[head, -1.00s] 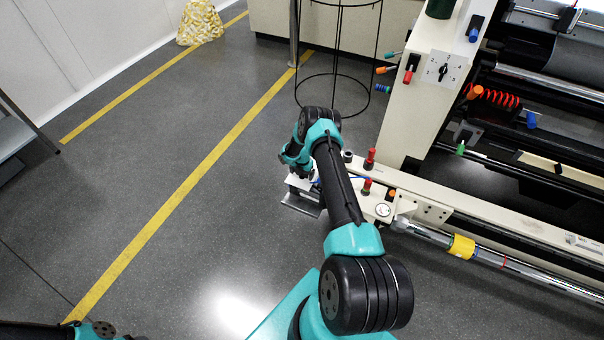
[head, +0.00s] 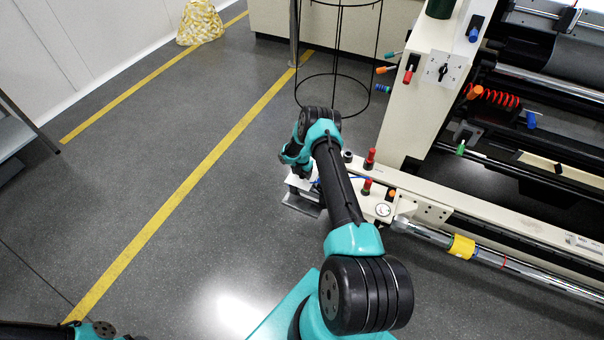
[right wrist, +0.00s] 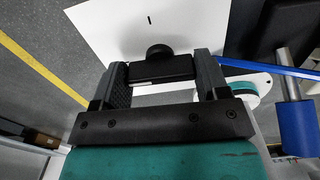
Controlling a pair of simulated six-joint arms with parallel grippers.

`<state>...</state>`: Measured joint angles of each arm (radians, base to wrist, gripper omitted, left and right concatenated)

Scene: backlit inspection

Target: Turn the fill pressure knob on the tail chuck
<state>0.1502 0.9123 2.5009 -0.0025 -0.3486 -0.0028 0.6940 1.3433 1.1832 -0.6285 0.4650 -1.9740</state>
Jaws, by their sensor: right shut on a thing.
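The fill pressure knob (right wrist: 161,67) is a black knob with a wide bar, on a white panel (right wrist: 120,30) with a short black mark above it in the right wrist view. My right gripper (right wrist: 163,74) is shut on the knob, one finger on each side of its bar. In the head view my right gripper (head: 302,172) is at the near end of the tail chuck (head: 383,209), and my arm hides the knob there. My left arm shows only at the bottom left corner; its fingers are out of view.
The cream machine frame (head: 420,105) with a dial plate (head: 443,70) stands at the right. Red-topped fittings (head: 370,158) and a gauge rise beside my right forearm. A blue bar and blue handle (right wrist: 299,128) are right of the gripper.

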